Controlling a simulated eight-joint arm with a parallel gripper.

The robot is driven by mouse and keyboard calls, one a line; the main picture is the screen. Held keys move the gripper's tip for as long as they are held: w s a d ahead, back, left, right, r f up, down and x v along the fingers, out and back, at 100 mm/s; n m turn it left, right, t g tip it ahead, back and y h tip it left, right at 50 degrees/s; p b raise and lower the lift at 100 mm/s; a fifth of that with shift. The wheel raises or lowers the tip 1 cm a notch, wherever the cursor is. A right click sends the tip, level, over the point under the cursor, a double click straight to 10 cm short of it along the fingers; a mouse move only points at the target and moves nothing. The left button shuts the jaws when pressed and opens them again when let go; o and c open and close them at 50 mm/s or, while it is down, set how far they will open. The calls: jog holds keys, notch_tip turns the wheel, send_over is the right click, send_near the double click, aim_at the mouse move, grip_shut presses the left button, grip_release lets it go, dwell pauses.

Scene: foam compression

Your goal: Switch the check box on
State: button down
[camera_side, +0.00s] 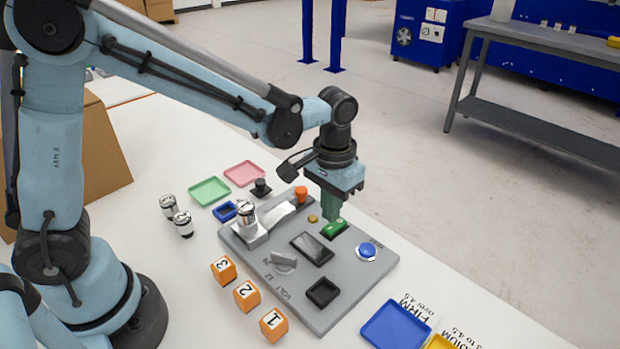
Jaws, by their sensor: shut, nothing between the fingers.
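The check box (283,302) is a flat grey panel on the white table. It carries a green switch (341,227) near its far edge, a dark display (312,248), a round blue button (367,250), and a grey knob (284,262) near "VOLT 12 24" lettering. My gripper (331,217) points down with its fingers together, right at the green switch and partly covering it. I cannot tell whether the fingertips touch the switch or which way it is set. Nothing shows between the fingers.
A silver cylinder (246,214) and an orange knob (301,194) stand on the panel left of my gripper. Orange numbered blocks (246,294) line its near side. Two silver cylinders (183,224), green (209,191) and pink (244,173) trays lie left. A blue tray (396,327) lies right.

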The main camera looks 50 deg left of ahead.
aim_at(327, 227)
jog(key=shift+r, duration=2.25)
jog(key=s+a+r+t, duration=0.3)
jog(key=s+a+t, duration=0.4)
jog(key=s+a, duration=0.2)
jog(key=shift+s+a+r, duration=0.15)
jog(key=shift+a+r, duration=0.05)
jog(key=shift+a, duration=0.3)
